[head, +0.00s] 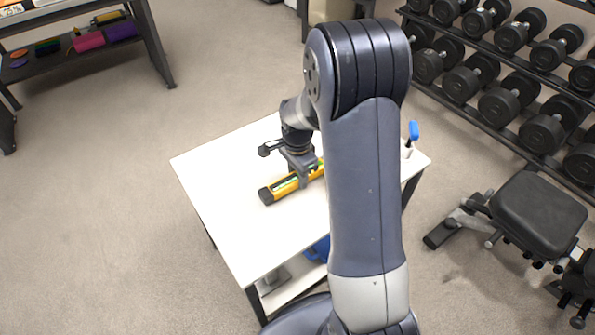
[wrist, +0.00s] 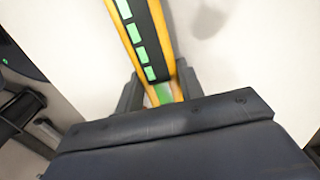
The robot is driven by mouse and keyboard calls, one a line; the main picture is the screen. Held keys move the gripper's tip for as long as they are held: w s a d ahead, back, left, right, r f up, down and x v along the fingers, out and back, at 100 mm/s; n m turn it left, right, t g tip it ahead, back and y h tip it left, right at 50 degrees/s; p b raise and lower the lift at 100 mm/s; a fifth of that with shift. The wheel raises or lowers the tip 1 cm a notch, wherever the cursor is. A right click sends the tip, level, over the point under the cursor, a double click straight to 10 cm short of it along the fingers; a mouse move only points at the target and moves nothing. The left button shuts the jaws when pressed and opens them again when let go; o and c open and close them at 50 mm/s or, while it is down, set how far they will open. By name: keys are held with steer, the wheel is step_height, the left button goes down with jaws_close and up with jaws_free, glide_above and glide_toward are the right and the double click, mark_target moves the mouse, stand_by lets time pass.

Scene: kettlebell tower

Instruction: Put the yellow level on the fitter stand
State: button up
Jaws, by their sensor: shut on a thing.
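The yellow level (head: 282,187) is a long yellow and black bar with green windows and a dark end cap. It lies along or just above the white table; I cannot tell whether it touches the top. My gripper (head: 306,178) points down and is shut on the level, away from its dark left end. In the wrist view the level (wrist: 145,42) runs up from between the two fingers (wrist: 160,95). My arm hides the level's right part in the head view. I cannot make out a fitter stand.
The white table (head: 215,180) has clear room at its left and front. A blue-handled thing (head: 413,131) stands in a holder at the table's right corner. A bench (head: 540,210) and dumbbell racks (head: 520,125) are to the right. A shelf unit (head: 80,45) stands far left.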

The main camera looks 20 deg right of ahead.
steer(key=shift+f+b, duration=0.35)
steer(key=shift+f, duration=0.25)
steer(key=o, duration=0.8)
steer(key=o, duration=0.6)
steer(key=c, duration=0.5)
step_height(320, 180, up, 5)
steer(key=p, duration=0.4)
steer(key=shift+r, duration=0.1)
